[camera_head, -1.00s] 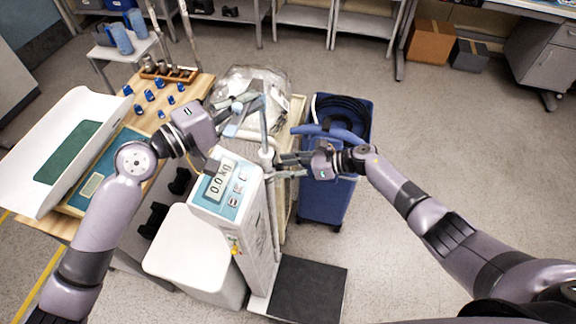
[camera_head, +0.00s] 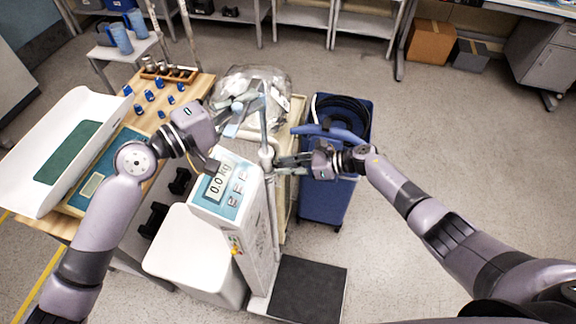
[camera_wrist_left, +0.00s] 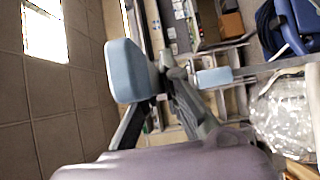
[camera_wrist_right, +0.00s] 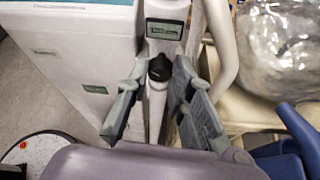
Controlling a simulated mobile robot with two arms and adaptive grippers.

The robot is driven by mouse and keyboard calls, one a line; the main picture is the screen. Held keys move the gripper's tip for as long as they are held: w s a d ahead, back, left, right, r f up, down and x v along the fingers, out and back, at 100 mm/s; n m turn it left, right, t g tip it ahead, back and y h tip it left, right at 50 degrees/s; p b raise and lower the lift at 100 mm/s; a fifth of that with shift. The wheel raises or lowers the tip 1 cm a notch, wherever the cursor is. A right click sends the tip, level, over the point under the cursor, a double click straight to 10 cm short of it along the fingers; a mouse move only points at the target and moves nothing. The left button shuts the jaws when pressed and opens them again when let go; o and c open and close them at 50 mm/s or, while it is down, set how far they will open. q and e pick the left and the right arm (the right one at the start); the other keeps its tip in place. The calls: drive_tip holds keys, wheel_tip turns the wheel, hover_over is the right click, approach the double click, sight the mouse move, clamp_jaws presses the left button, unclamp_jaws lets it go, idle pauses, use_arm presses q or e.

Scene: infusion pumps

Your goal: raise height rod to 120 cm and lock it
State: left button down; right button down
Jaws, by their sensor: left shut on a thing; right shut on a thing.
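The scale's display head (camera_head: 222,188) reads 0.0 kg, and the thin height rod (camera_head: 263,112) rises behind it. My left gripper (camera_head: 240,104) is shut near the rod's top, by the light-blue headpiece (camera_head: 231,130). A light-blue block, apparently the headpiece (camera_wrist_left: 130,70), shows close up in the left wrist view; the grip itself is partly hidden. My right gripper (camera_head: 282,161) is shut around the black lock knob (camera_wrist_right: 160,68) on the column. In the right wrist view its two fingers (camera_wrist_right: 158,110) flank the knob. The rod's height marks are too small to read.
A dark platform (camera_head: 308,290) lies at the scale's foot. A blue cart (camera_head: 325,205) and a clear plastic bag (camera_head: 240,85) stand close behind. A wooden table (camera_head: 195,90) with a white baby scale (camera_head: 60,145) is left. Open floor lies right.

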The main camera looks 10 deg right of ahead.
drive_tip(key=shift+w+d+f+m+g+y, duration=0.15)
drive_tip(key=shift+m+g+y, duration=0.3)
drive_tip(key=shift+m, duration=0.5)
drive_tip(key=shift+w+f+m+g+y, duration=0.1)
drive_tip(key=shift+m+g+y, duration=0.15)
drive_tip(key=shift+m+g, duration=0.55)
drive_tip(key=shift+m, duration=0.35)
drive_tip(key=c, duration=1.4)
unclamp_jaws()
drive_tip(key=shift+r, duration=0.15)
drive_tip(key=v, duration=1.2)
drive_tip(key=shift+s, duration=0.1)
